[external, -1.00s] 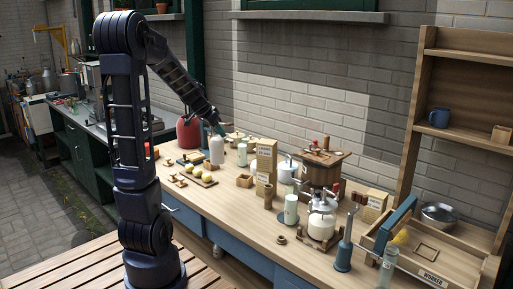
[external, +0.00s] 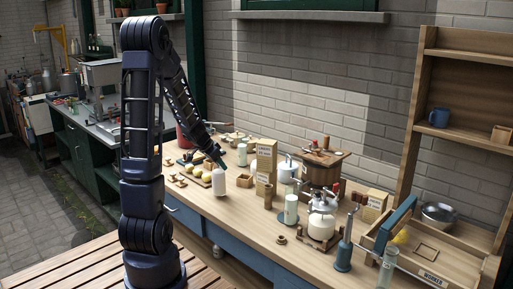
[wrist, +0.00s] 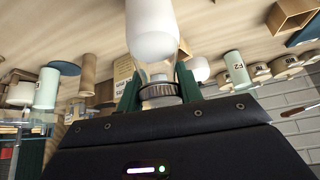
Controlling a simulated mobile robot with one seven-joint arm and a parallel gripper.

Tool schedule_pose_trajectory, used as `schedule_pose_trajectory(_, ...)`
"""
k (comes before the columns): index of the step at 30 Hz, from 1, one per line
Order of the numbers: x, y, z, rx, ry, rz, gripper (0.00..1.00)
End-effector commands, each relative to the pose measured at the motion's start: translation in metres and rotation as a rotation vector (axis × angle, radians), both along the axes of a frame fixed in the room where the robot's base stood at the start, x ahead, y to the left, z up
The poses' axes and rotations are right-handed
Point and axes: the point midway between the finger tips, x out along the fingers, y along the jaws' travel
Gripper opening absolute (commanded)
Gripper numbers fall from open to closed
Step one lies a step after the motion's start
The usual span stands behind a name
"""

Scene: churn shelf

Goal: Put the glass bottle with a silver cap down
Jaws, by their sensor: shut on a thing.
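The glass bottle (external: 219,183) is filled with white and hangs or stands upright near the front edge of the workbench, left of the middle. In the wrist view the white bottle body (wrist: 152,28) reaches away from me, with its silver cap (wrist: 160,90) between my two green fingers. My gripper (external: 220,164) is shut on the cap end, above the bottle. I cannot tell whether the bottle's base touches the bench top (external: 235,215).
A board with yellow round items (external: 205,176) lies just behind and left of the bottle. A small wooden box (external: 245,181) and a tall tan box (external: 266,165) stand to the right. Bare bench lies between the bottle and a pale green cylinder (external: 291,209).

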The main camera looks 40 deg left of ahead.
Motion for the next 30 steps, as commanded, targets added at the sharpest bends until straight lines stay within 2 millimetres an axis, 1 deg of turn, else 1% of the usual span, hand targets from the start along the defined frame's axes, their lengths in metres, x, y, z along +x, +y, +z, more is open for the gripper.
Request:
schedule_pose_trajectory(1, 0.000, 0.001, -0.006, -0.001, 0.001, 0.003, 0.00)
schedule_pose_trajectory(5, -0.001, 0.001, -0.015, 0.000, 0.001, 0.001, 0.00)
schedule_pose_trajectory(17, 0.000, 0.000, -0.018, 0.000, 0.001, 0.001, 0.00)
schedule_pose_trajectory(18, -0.001, 0.000, -0.019, 0.000, 0.001, 0.001, 0.40)
schedule_pose_trajectory(21, -0.001, 0.000, -0.019, 0.000, 0.001, 0.001, 0.57)
schedule_pose_trajectory(30, 0.000, 0.000, -0.017, 0.000, 0.001, 0.001, 0.57)
